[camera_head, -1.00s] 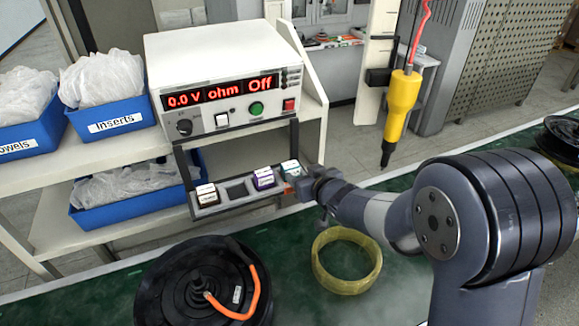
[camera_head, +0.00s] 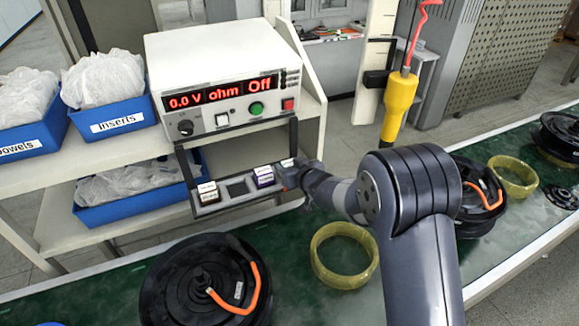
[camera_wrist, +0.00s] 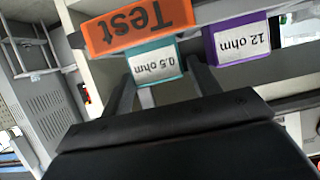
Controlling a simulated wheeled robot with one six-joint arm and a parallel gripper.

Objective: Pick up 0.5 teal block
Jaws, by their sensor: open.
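The teal block (camera_wrist: 155,62), labelled 0.5 ohm, sits in the rack in the wrist view beside an orange Test piece (camera_wrist: 128,27). My gripper (camera_wrist: 160,88) is open, with one finger on each side of the block; I cannot tell whether they touch it. In the head view my gripper (camera_head: 294,176) is at the right end of the rack (camera_head: 238,190) and largely hides the teal block.
A white-topped block (camera_head: 206,190) sits at the rack's left end. The meter (camera_head: 225,90) stands above the rack. A yellow ring (camera_head: 345,278) and a black hub motor (camera_head: 180,290) lie on the green belt below.

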